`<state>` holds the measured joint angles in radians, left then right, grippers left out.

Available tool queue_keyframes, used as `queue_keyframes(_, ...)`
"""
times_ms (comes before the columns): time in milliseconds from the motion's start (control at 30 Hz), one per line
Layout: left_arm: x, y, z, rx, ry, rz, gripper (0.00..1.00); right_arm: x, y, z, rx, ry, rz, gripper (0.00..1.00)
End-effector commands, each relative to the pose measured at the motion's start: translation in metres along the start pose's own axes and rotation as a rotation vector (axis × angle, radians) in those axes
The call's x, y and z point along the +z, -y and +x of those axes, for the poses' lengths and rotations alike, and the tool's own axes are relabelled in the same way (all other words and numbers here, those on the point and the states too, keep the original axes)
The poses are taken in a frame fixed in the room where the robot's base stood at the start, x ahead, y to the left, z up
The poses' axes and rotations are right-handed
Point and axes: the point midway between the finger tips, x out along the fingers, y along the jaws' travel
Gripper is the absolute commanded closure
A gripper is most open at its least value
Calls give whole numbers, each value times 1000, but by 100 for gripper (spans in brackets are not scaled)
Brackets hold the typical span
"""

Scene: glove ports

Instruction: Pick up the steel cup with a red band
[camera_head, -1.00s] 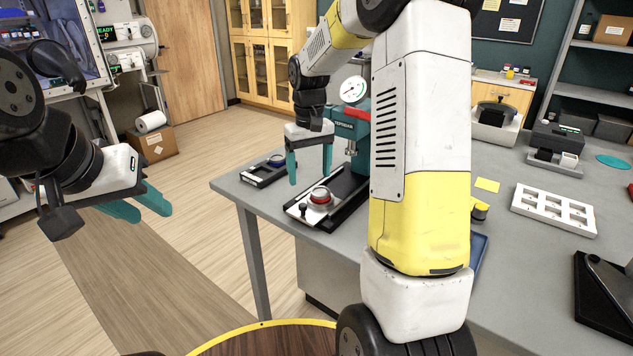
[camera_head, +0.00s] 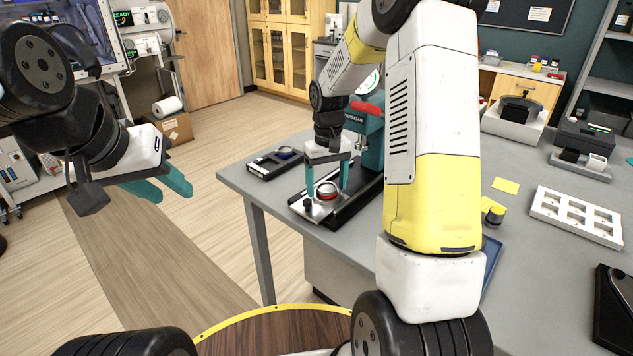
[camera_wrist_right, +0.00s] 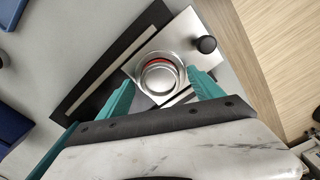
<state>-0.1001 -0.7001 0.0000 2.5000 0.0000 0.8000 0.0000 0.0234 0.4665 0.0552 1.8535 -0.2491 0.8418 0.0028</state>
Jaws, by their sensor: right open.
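The steel cup with a red band (camera_head: 327,191) sits on the metal plate of a black-based bench device (camera_head: 352,205). In the right wrist view the cup (camera_wrist_right: 158,77) is seen from above, its red band partly showing. My right gripper (camera_head: 327,190) points down at the cup, with teal fingers open on either side of it. In the wrist view the fingertips (camera_wrist_right: 159,82) flank the cup's near part, and I cannot tell whether they touch it. My left gripper (camera_head: 182,188) is open and empty, out over the floor at the left.
A black knob (camera_wrist_right: 206,45) stands on the plate beside the cup. A teal press with a red top (camera_head: 368,130) rises just behind. A small dark box (camera_head: 270,165) lies to the left on the grey table (camera_head: 235,180). A white tray (camera_head: 577,217) is at the right.

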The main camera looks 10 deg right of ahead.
Motion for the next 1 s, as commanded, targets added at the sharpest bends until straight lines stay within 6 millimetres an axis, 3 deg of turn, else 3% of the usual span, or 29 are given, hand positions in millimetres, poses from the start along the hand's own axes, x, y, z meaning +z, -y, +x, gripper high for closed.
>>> queue_keyframes(200, 0, 0, 0, 0, 0, 0, 64, 0, 0, 1, 0, 0, 0, 26)
queue_keyframes(500, 0, 0, 0, 0, 0, 0, 64, 0, 0, 0, 0, 0, 0, 85)
queue_keyframes(600, 0, 0, 0, 0, 0, 0, 64, 0, 0, 0, 0, 0, 0, 100)
queue_keyframes(867, 0, 0, 0, 0, 0, 0, 64, 0, 0, -1, 0, -2, 0, 100)
queue_keyframes(1000, 0, 0, 0, 0, 0, 0, 64, -1, 0, -13, 1, -4, 0, 100)
